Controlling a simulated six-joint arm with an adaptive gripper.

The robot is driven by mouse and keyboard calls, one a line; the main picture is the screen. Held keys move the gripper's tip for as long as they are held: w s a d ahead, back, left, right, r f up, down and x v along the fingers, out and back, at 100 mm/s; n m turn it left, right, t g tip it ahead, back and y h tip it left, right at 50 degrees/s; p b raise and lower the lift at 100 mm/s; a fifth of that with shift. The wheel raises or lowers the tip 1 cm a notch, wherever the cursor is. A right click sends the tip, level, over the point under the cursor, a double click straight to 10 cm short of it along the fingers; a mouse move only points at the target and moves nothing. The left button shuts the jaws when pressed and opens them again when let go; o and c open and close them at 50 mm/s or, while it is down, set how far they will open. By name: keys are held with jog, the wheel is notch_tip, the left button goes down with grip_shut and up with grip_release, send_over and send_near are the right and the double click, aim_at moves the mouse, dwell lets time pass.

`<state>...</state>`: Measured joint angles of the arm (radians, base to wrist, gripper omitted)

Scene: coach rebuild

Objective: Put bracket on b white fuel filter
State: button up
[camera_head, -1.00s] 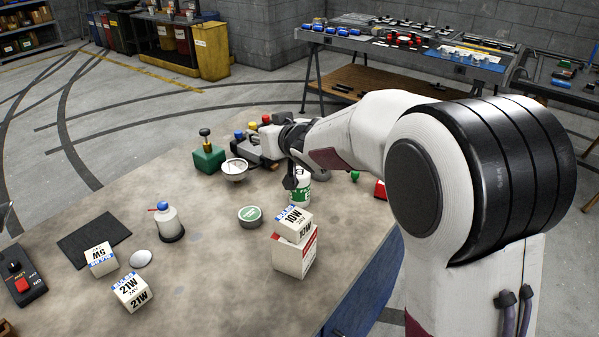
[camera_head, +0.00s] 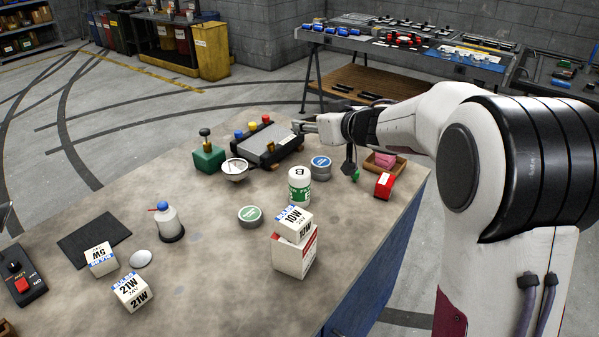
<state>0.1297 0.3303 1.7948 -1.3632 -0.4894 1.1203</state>
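The white fuel filter (camera_head: 299,186), a white cylinder with a green band and a letter B on top, stands upright on the bench right of centre. My gripper (camera_head: 299,126) is beyond it, pointing left, at the right end of a grey device with coloured knobs. Its fingers are small and seen from the side, so I cannot tell whether they are open or hold anything. I cannot make out a bracket for certain. A dark part (camera_head: 349,160) hangs below my wrist.
Near the filter are a blue-topped tin (camera_head: 320,168), a green-topped tin (camera_head: 250,216), stacked bulb boxes (camera_head: 294,250) and a red box (camera_head: 384,186). The grey device (camera_head: 264,143) stands behind. A wooden tray (camera_head: 380,163) lies at the right edge.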

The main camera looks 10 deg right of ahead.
jog(key=shift+s+a+f, duration=0.25)
jog(key=shift+a+f, duration=0.05)
jog(key=shift+f, duration=0.15)
jog(key=shift+s+a+f, duration=0.2)
jog(key=shift+a+f, duration=0.05)
jog(key=shift+f, duration=0.15)
jog(key=shift+f, duration=0.1)
send_over(299, 188)
jog(key=d, duration=0.2)
notch_tip(299, 188, down, 6)
jog(key=shift+s+a+f, duration=0.1)
dwell(0.3)
jog(key=shift+f, duration=1.85)
jog(key=shift+f, duration=0.1)
